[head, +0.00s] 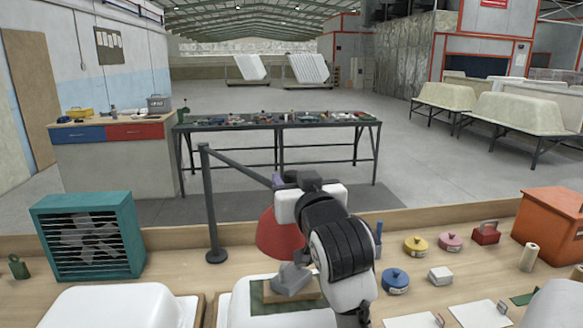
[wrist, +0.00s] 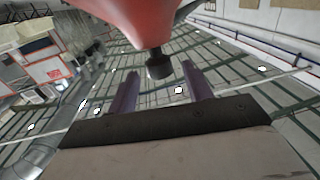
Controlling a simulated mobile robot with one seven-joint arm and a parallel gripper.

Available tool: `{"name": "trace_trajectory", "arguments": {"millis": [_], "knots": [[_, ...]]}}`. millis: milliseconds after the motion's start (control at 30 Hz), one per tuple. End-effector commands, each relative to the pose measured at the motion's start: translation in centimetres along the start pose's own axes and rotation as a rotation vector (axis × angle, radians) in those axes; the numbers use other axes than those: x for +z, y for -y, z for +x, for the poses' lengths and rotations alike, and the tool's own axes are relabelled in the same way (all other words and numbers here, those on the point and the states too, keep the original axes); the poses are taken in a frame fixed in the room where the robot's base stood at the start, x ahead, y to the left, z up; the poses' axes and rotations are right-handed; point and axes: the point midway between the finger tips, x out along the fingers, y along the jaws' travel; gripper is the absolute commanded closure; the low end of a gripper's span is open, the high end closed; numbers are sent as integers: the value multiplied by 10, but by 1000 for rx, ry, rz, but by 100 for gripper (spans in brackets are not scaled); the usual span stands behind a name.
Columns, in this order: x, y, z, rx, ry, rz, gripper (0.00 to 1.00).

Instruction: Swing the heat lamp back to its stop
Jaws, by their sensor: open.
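The heat lamp has a red shade (head: 278,236), partly hidden behind my arm in the head view. A dark grey boom (head: 238,166) slopes from an upright post (head: 210,205) on the left toward the shade and passes behind my gripper. In the wrist view the red shade (wrist: 140,18) fills the top, with a dark knob (wrist: 159,66) hanging from it. My gripper (wrist: 159,76) is open, its two purple fingers on either side of the knob near their tips. No clear contact shows. In the head view my gripper (head: 277,181) is mostly hidden by its wrist.
A teal fan (head: 88,238) stands left of the post. White shells (head: 110,308) lie along the front. Several lidded pots, including a blue one (head: 395,280), and an orange box (head: 550,225) are to the right. A dark metal table (head: 280,124) stands beyond the bench.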

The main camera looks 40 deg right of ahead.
Motion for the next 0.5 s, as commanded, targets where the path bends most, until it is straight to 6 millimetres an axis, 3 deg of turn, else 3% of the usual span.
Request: {"name": "trace_trajectory", "arguments": {"millis": [200,500], "knots": [[-1,0,26,0,1,0,50],[0,0,31,0,0,-1,50]]}}
